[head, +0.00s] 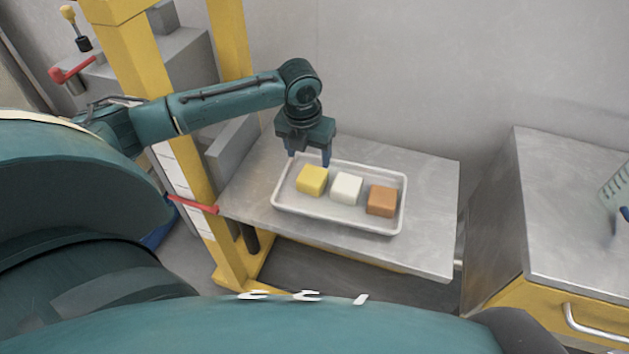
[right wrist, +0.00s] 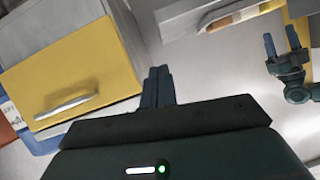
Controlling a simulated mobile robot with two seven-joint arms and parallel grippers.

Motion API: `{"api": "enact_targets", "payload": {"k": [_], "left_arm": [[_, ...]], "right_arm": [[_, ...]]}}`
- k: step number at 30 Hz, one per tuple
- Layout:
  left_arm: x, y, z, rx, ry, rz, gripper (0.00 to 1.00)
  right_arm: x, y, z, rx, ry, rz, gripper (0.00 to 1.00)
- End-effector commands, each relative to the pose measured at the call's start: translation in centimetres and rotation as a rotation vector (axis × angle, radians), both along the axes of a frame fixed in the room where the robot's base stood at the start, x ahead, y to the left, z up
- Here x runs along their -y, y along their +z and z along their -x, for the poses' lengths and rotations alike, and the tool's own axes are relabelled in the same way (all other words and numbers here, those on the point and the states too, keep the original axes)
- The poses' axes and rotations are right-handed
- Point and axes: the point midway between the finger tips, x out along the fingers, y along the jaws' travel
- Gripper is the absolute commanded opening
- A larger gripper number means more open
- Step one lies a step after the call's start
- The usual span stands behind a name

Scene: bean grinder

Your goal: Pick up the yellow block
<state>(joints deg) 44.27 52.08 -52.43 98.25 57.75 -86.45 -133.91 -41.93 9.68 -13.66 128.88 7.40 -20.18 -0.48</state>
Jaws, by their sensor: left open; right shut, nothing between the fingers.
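The yellow block (head: 312,180) sits at the left end of a shallow white tray (head: 335,220), beside a white block (head: 346,188) and an orange-brown block (head: 382,201). My left gripper (head: 308,158) is open and empty, pointing down just above and behind the yellow block. The block's top and front show clearly. The left gripper also shows at the right of the right wrist view (right wrist: 280,42). My right gripper (right wrist: 157,87) is shut and empty, away from the tray.
The tray stands on a grey metal table (head: 430,180). A yellow post frame (head: 150,70) rises left of it, with a red lever (head: 72,70) nearby. A metal-topped cabinet (head: 575,220) with a yellow drawer (head: 540,310) stands right, across a gap.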

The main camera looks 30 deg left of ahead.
Motion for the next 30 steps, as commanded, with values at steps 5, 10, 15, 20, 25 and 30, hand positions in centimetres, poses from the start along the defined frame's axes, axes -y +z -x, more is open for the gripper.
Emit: {"api": "enact_targets", "payload": {"k": [5, 10, 15, 20, 25, 30], "left_arm": [[0.0, -3.3, -0.4, -0.002, 0.0, 0.001, 0.65], [0.0, -4.4, -0.7, 0.0, 0.0, 0.002, 0.65], [0.0, -6.5, -1.1, -0.001, 0.001, 0.001, 0.65], [0.0, -8.8, -1.5, -0.002, 0.0, 0.001, 0.65], [0.0, -9.5, -1.7, 0.001, -0.001, 0.0, 0.65], [0.0, -9.5, -1.7, 0.001, -0.001, 0.0, 0.65]], "right_arm": [[0.2, -0.1, 0.1, 0.017, -0.005, 0.002, 0.0], [0.4, 0.1, 0.0, 0.029, -0.009, 0.003, 0.0], [0.5, 0.1, 0.0, 0.041, -0.012, 0.004, 0.0], [0.7, 0.2, 0.3, 0.051, -0.017, 0.006, 0.0], [0.8, 0.4, 0.4, 0.06, -0.018, 0.006, 0.0], [0.8, 0.7, 0.3, 0.068, -0.018, 0.005, 0.0]]}}
